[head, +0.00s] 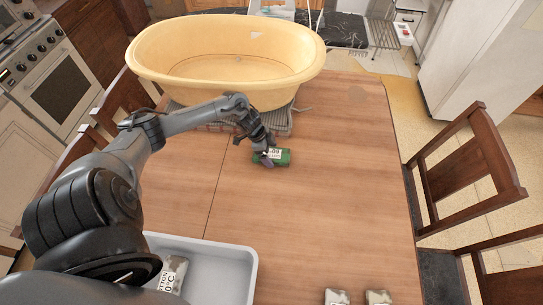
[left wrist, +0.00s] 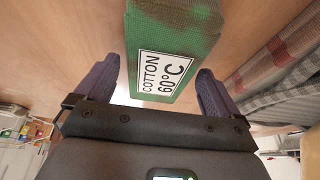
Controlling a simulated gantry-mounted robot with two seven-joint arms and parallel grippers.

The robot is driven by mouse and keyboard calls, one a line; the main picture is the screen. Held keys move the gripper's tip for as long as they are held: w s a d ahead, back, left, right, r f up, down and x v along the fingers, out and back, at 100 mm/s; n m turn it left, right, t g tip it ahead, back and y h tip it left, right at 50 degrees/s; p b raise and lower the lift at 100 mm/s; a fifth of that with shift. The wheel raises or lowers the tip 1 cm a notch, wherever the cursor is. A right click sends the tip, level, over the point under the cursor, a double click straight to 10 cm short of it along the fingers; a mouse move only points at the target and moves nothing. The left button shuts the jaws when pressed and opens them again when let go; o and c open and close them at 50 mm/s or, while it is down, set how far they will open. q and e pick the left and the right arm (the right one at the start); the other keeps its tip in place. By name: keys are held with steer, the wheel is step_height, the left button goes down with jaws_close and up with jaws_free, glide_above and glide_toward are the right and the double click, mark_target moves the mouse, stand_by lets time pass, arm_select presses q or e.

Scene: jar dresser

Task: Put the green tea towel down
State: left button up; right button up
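The green tea towel (head: 283,158) is a folded green block with a white label on the wooden table, in front of the yellow tub. It also shows in the left wrist view (left wrist: 185,40), where the label reads "COTTON 60°C". My left gripper (head: 266,158) is at the towel's left end. In the left wrist view the fingers (left wrist: 158,85) are spread, one on each side of the towel's near end, with a gap visible on the left side. Whether the right finger touches it is unclear. My right gripper is not in view.
The yellow tub (head: 160,62) stands at the table's far end by a grey striped cloth (head: 215,127). A white tray (head: 245,262) at the near left holds a pale labelled bundle (head: 173,273). Two similar bundles (head: 337,297) (head: 378,297) lie at the near edge. The table's right half is mostly clear.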

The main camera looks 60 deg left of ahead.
arm_select(q)
steer(key=c, duration=1)
steer(key=shift+r, duration=0.15)
